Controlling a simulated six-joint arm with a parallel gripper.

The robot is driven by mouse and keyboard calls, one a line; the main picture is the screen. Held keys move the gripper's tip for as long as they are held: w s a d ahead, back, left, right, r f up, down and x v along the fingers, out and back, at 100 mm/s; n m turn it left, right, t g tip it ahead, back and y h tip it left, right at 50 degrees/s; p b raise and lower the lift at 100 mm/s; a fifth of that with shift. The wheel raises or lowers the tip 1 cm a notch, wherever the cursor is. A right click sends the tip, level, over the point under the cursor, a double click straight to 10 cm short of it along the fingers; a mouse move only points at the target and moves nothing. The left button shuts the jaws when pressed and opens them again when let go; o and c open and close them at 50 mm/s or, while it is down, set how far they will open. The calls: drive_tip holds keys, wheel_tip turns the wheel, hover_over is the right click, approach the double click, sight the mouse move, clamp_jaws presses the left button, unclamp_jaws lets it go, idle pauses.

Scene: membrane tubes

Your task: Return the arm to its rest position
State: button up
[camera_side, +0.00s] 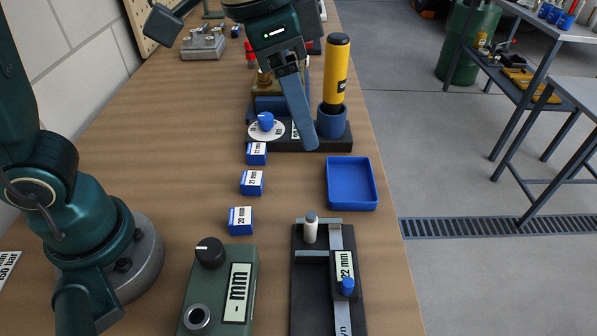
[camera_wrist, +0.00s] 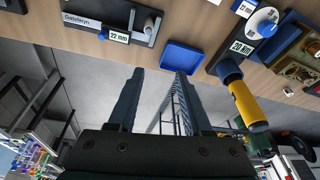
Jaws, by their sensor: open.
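My gripper (camera_side: 312,138) hangs above the far part of the wooden bench (camera_side: 215,165), with its fingers pointing down in front of the black station (camera_side: 335,142). In the wrist view the two fingers of my gripper (camera_wrist: 158,78) stand apart with nothing between them. The yellow-handled tool (camera_side: 336,75) stands upright in a blue holder (camera_side: 332,121) to the right of my gripper. The tool also shows in the wrist view (camera_wrist: 246,106). A white dial with a blue knob (camera_side: 266,121) is on the station, to the left of the fingers.
An empty blue tray (camera_side: 352,183) lies near the bench's right edge. Blue labelled blocks (camera_side: 252,183) stand in a row to its left. A green box (camera_side: 222,285) and a sliding gauge marked 22 mm (camera_side: 345,265) are at the front. A wall borders the left.

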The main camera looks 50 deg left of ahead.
drive_tip(key=s+a+f+n+t+y, duration=0.1)
drive_tip(key=s+a+f+n, duration=0.3)
drive_tip(key=a, duration=0.7)
drive_tip(key=s+n+t, duration=0.1)
drive_tip(key=s+n, duration=0.1)
drive_tip(key=s, duration=0.2)
drive_tip(key=shift+s+f+t, duration=0.15)
drive_tip(key=shift+s+t, duration=0.15)
drive_tip(key=shift+s, duration=0.1)
